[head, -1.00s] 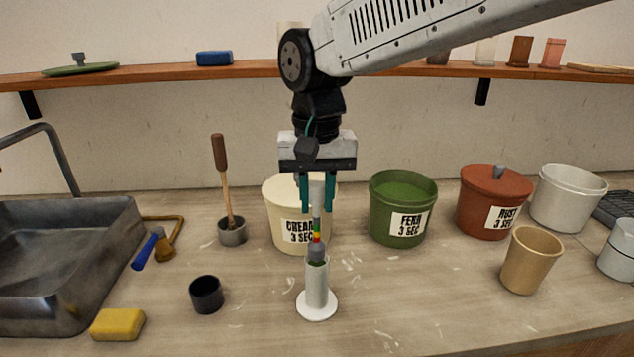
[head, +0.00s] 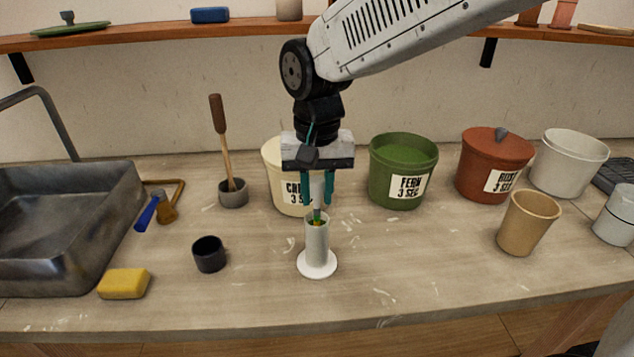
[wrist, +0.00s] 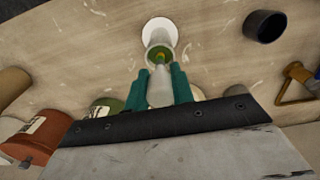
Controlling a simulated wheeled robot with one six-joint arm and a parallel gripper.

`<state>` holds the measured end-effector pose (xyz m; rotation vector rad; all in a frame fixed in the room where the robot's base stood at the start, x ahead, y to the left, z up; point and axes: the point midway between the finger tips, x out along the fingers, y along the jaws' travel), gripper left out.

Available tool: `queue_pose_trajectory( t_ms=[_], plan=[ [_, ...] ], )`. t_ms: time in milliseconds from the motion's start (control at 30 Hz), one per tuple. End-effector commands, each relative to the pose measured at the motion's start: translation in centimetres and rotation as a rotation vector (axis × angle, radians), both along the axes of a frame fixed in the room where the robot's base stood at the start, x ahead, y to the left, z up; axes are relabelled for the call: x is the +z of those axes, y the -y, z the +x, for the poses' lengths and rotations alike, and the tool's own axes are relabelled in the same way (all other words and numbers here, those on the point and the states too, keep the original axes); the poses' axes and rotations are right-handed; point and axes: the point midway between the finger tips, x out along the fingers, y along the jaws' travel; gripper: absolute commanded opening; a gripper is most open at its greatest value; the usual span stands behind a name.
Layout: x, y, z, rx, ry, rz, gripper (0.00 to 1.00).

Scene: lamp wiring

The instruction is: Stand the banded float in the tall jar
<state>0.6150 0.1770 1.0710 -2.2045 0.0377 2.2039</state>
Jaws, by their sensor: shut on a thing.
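The tall jar (head: 317,246) is a narrow grey-white cylinder on a round white foot, upright on the bench near the middle. My gripper (head: 317,203) points down right above it, its teal fingers shut on the pale upper part of the banded float (head: 317,213). The float is upright, and its lower part is inside the jar's mouth. Most of its coloured bands are hidden by the jar wall. The wrist view shows the float (wrist: 160,85) between the fingers, running into the open mouth of the jar (wrist: 158,38). Whether it touches the jar bottom is hidden.
Behind stand a cream bucket (head: 285,165), a green bucket (head: 397,195) and a lidded rust bucket (head: 485,178). A small black cup (head: 209,256) and a yellow sponge (head: 124,284) lie to the left, a tan cup (head: 527,224) to the right. The bench around the jar's foot is clear.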

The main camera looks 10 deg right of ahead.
Motion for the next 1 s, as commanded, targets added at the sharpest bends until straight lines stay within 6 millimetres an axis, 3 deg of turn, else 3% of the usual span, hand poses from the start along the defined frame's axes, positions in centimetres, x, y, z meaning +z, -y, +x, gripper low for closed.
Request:
queue_pose_trajectory(
  t_ms=[300,333,400,767,1000],
  plan=[
    [-0.1,0.0,0.0,0.000,0.000,0.000,0.00],
    [-0.1,0.0,0.0,0.000,0.000,0.000,0.29],
    [-0.1,0.0,0.0,0.000,0.000,0.000,0.49],
    [0.4,0.0,0.0,0.000,0.002,0.001,0.49],
    [4.3,0.0,0.1,0.000,0.003,0.002,0.49]
  ],
)
